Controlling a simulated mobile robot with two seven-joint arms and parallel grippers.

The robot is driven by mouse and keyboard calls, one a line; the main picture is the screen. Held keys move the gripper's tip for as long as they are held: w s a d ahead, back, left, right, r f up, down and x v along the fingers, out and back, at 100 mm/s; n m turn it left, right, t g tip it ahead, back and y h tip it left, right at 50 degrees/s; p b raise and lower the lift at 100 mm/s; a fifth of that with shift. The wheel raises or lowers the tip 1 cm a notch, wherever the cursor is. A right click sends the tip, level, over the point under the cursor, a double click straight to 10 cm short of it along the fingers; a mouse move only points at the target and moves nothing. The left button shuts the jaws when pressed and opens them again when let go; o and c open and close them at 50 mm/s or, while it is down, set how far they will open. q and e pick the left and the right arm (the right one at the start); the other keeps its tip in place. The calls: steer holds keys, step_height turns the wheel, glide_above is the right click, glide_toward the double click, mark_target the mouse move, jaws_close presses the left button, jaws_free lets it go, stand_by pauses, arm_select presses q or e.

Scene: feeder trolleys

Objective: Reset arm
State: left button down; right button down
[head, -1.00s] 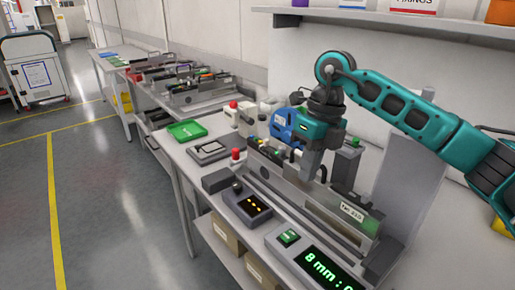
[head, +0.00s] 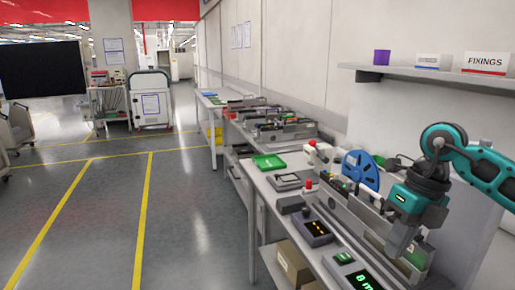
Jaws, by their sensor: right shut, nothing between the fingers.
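My right arm comes in from the right edge in the head view. Its teal and dark gripper (head: 398,246) points down, shut and empty. It is in front of the near part of a grey feeder (head: 345,205) on the bench and hides part of it. I cannot tell whether the fingertips touch the feeder. A blue reel (head: 360,170) stands upright at the feeder's far end, to the left of the gripper and apart from it. My left gripper is not in view.
The bench (head: 262,190) holds a green tray (head: 269,162), a black-framed pad (head: 287,181), a control box (head: 312,228) and a green-lit display (head: 355,275). A shelf (head: 400,75) with boxes hangs above. More feeders (head: 285,130) stand farther back. The floor aisle at left is clear.

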steer(key=s+a+f+m+t+y, duration=0.15)
steer(key=a+m+y, duration=0.25)
steer(key=a+y, duration=0.6)
steer(key=s+a+m+t+y, duration=0.25)
steer(key=a+y, duration=0.55)
steer(key=a, duration=0.5)
steer(key=w+d+f+m+t+h, duration=0.1)
steer(key=d+f+m+t+h, duration=0.5)
steer(key=m, duration=0.5)
steer(key=w+d+f+m+t+h, duration=0.1)
steer(key=d+f+m+t+h, duration=0.3)
steer(key=m+t, duration=0.5)
steer(key=s+d+f+m+g+h, duration=0.2)
steer(key=s+f+m+g+h, duration=0.1)
steer(key=f, duration=0.6)
steer(key=s+d+f+m+g+h, duration=0.3)
steer(key=s+f+m+g+h, duration=0.1)
steer(key=s+f+m, duration=0.3)
steer(key=s+f+h, duration=0.1)
steer(key=s+f, duration=0.1)
steer(key=s, duration=0.1)
steer(key=shift+d+f+m+g+h, duration=0.3)
steer(key=shift+d+m, duration=0.05)
steer(key=shift+s, duration=0.1)
